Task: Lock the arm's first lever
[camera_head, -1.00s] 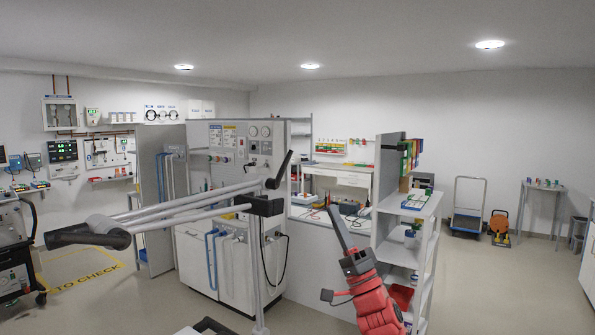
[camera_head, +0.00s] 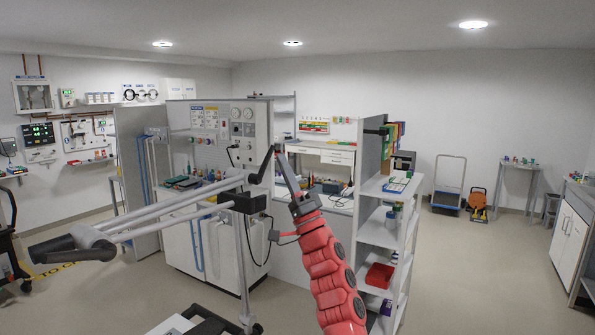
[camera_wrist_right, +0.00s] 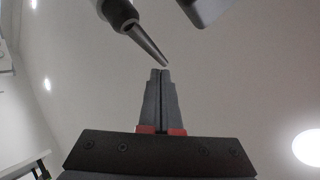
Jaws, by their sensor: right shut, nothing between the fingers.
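The grey jointed support arm (camera_head: 165,212) crosses the left half of the head view, with a black end piece (camera_head: 58,249) at its left. Its right end meets a black joint block (camera_head: 243,202) on an upright pole. A black lever (camera_head: 262,165) sticks up tilted from that joint. My right gripper (camera_head: 278,152) is shut and empty. Its tip is close beside the upper end of the lever in the head view. In the wrist view the shut fingers (camera_wrist_right: 161,73) point at a dark tapered rod (camera_wrist_right: 145,40), with a small gap. I cannot tell whether this is the lever. My left gripper is out of view.
A white shelf unit (camera_head: 378,188) with coloured items stands just right of my right arm. Behind the joint is a grey test panel cabinet (camera_head: 222,125). A dark block (camera_wrist_right: 205,8) shows at the wrist view's top. Open floor lies at the right.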

